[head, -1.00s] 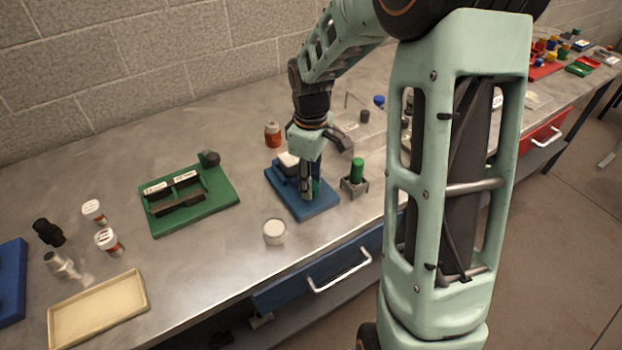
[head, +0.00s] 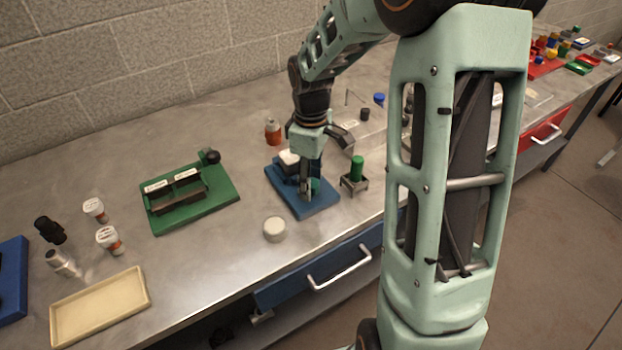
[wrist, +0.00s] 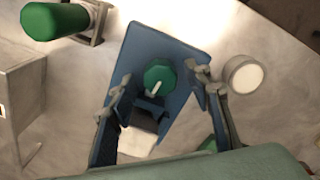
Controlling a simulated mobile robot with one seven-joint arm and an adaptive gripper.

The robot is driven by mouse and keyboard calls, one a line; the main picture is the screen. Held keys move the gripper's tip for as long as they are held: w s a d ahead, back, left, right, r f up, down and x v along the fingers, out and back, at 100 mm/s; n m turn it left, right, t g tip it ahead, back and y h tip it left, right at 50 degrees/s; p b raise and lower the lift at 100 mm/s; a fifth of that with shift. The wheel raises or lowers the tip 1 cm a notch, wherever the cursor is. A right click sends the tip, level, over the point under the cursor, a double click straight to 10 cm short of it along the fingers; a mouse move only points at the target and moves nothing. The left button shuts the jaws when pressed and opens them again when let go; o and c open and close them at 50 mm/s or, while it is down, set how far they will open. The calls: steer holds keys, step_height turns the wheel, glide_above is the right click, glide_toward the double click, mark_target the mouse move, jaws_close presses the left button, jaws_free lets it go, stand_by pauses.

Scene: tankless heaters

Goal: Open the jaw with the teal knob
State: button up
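The teal knob (wrist: 159,76) is a many-sided round knob with a pale pointer line on top, in the wrist view. It sits on a blue vise-like fixture (wrist: 172,38) with a blue base plate; in the head view the base (head: 316,208) lies on the bench and the knob (head: 314,185) shows partly behind a finger. My gripper (wrist: 158,78) is open, one finger left and one right of the knob, with visible gaps on both sides in the wrist view. In the head view my gripper (head: 309,183) points down over the fixture. The jaw is partly hidden, and its opening is hard to judge.
A green cylinder in a grey holder (head: 355,180) stands close right of the fixture. A white round jar (head: 274,229) stands in front. A green fixture (head: 205,212) lies left, an orange-brown bottle (head: 272,132) behind. Bench between the fixtures is clear.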

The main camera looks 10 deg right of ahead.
step_height(320, 180, up, 12)
stand_by(0.6)
